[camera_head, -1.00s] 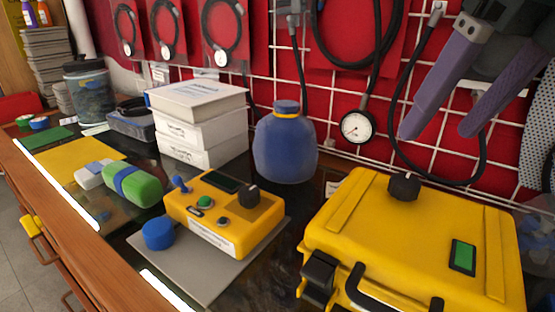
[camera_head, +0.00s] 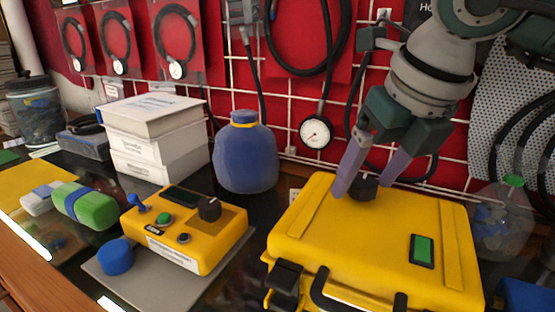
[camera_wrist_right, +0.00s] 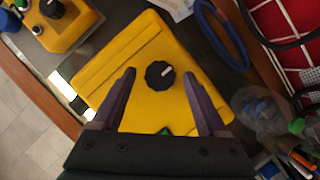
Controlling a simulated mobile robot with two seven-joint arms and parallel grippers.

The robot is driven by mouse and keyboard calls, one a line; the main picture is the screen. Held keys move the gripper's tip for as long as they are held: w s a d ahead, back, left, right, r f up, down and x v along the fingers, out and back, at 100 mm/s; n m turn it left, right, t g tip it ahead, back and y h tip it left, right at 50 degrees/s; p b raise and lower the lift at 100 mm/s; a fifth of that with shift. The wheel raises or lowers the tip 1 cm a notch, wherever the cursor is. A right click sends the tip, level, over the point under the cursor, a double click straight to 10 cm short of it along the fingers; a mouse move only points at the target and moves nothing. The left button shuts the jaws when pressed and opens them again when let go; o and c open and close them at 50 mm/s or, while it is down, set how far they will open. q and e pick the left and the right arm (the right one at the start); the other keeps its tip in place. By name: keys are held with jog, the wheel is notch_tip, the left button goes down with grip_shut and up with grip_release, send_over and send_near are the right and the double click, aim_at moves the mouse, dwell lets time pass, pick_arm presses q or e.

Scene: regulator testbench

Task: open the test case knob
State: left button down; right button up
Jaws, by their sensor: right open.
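The yellow test case (camera_head: 330,235) stands closed at the front right of the bench in the head view. Its black knob (camera_head: 364,187) sits on the lid near the back edge. My right gripper (camera_head: 362,186) is open, with its two purple fingers pointing down at the knob, one on each side. In the right wrist view the knob (camera_wrist_right: 159,75) lies a little beyond and between the spread fingertips of the gripper (camera_wrist_right: 160,85), with a white mark pointing to the upper right. The fingers do not appear to touch the knob. My left gripper is out of view.
A yellow control box (camera_head: 185,230) with its own black knob stands left of the case on a grey mat (camera_head: 215,287). A blue jug (camera_head: 246,155) stands behind, between them. A clear flask (camera_head: 503,225) is close to the case's right. Hoses and a gauge (camera_head: 315,132) hang behind.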

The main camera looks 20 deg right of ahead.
jog(key=shift+c, duration=0.3)
grip_shut()
dwell(0.3)
jog(key=n+b, duration=0.1)
jog(key=n, duration=0.1)
jog(key=n+y+b, duration=0.1)
jog(key=b, duration=0.1)
jog(key=shift+d+f+n+y, duration=0.1)
jog(key=shift+d+n+y, duration=0.1)
jog(key=shift+n+y, duration=0.15)
jog(key=n+y+b, duration=0.1)
jog(key=n+b, duration=0.1)
jog(key=n, duration=0.1)
jog(key=shift+w+d+n+g, duration=0.1)
jog(key=shift+n+g, duration=0.15)
jog(key=shift+g, duration=0.05)
jog(key=n, duration=0.2)
jog(key=n+g+y, duration=0.1)
jog(key=n, duration=0.1)
jog(key=shift+w+d+n+y+b, duration=0.1)
jog(key=shift+w+n+y+b, duration=0.05)
jog(key=shift+n+y+b, duration=0.15)
jog(key=n+g, duration=0.1)
jog(key=n, duration=0.2)
jog(key=n+g, duration=0.1)
jog(key=n, duration=0.2)
jog(key=shift+w+g+y, duration=0.15)
jog(key=shift+g+y, duration=0.15)
jog(key=shift+y, duration=0.05)
jog(key=shift+n, duration=0.3)
